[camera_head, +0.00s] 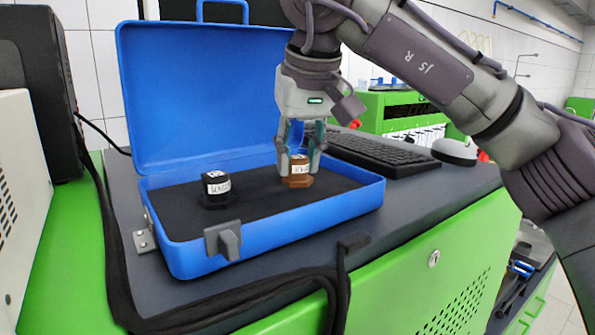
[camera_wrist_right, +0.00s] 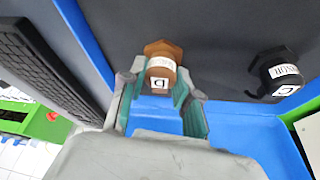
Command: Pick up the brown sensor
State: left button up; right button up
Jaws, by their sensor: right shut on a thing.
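The brown sensor (camera_head: 299,173) stands upright in the right part of the open blue case, on its dark foam. It has a white label with dark print. My right gripper (camera_head: 298,160) comes down from above with its fingers on both sides of the sensor, shut on it. In the right wrist view the brown sensor (camera_wrist_right: 162,66) sits between the two fingertips (camera_wrist_right: 158,90). I cannot tell whether the sensor's base is clear of the foam. My left gripper is not in view.
A black sensor (camera_head: 215,186) with a white label stands in the left part of the blue case (camera_head: 290,225). The case's raised lid (camera_head: 200,95) is behind. A keyboard (camera_head: 375,153) and a mouse (camera_head: 454,151) lie to the right. Black cables (camera_head: 240,297) run along the bench front.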

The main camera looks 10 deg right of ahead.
aim_at(302, 158)
jog(key=shift+r+b, duration=0.3)
jog(key=shift+r, duration=0.5)
jog(key=r, duration=0.2)
jog(key=shift+s+d+r, duration=0.1)
jog(key=shift+d+r, duration=0.1)
jog(key=shift+r, duration=0.2)
jog(key=s+d+r, duration=0.6)
jog(key=s+d, duration=0.1)
jog(key=d, duration=0.1)
jog(key=shift+s+r+b, duration=0.3)
jog(key=shift+d, duration=0.2)
